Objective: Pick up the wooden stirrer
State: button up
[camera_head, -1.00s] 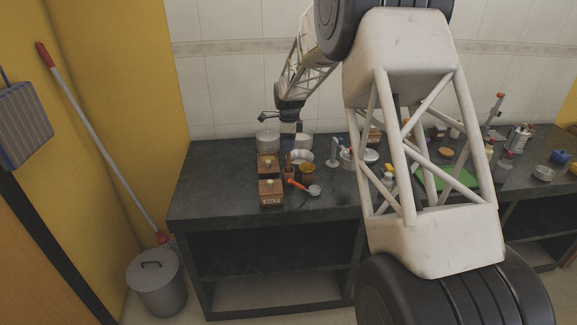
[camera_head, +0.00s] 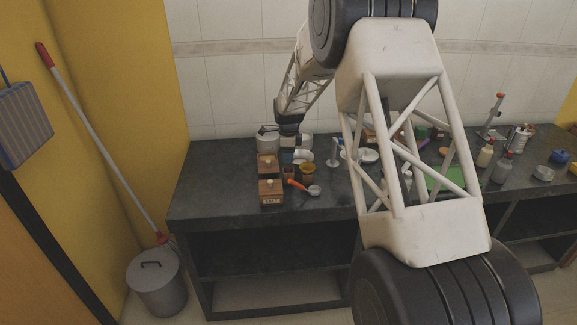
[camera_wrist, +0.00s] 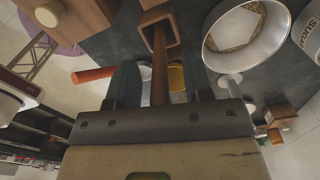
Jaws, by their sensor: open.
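The wooden stirrer (camera_wrist: 160,62) is a thin brown stick. In the wrist view it stands in a small square wooden holder (camera_wrist: 173,20), its lower end hidden inside. My gripper (camera_wrist: 161,78) is open, with one finger on each side of the stirrer. I see gaps between the stirrer and the fingers, so it is not clasped. In the head view my gripper (camera_head: 287,156) is low over the cluster of containers on the counter, and the stirrer cannot be made out there.
An orange-handled scoop (camera_head: 297,184) and wooden SALT box (camera_head: 270,194) stand in front. The dark counter's left end (camera_head: 205,195) is clear.

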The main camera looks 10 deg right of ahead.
jog(key=shift+c, duration=0.4)
grip_shut()
jog(key=shift+r, duration=5.05)
jog(key=shift+w+d, duration=0.1)
jog(key=shift+w, duration=0.05)
jog(key=w+d, duration=0.6)
jog(key=w, duration=0.4)
jog(key=shift+f, duration=0.35)
jog(key=shift+w, duration=0.1)
